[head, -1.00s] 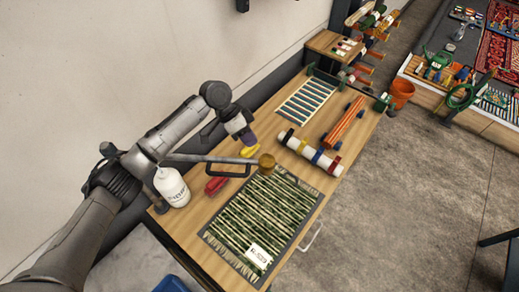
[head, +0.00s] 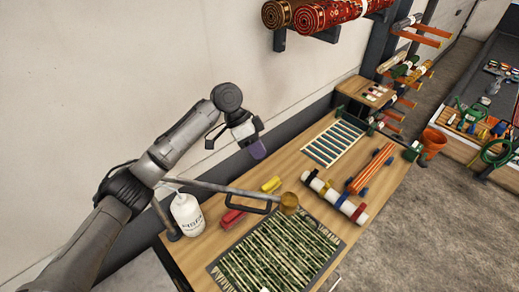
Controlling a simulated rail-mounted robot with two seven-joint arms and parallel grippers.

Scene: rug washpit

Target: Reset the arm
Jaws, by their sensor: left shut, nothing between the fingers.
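My left arm comes in from the left, and its gripper (head: 258,150) hangs over the back edge of the wooden table (head: 210,247). Its purple-tipped fingers look shut, with nothing seen between them. It is apart from the yellow object (head: 271,184) below it on the table. My right gripper is not in view.
On the table are a white bottle (head: 187,214), a red tool (head: 232,218), a long-handled brass-headed tool (head: 289,202), a green patterned rug (head: 275,252), a white roll (head: 333,196) and a slatted rack (head: 334,143). Red rug rolls (head: 335,12) hang on the wall above.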

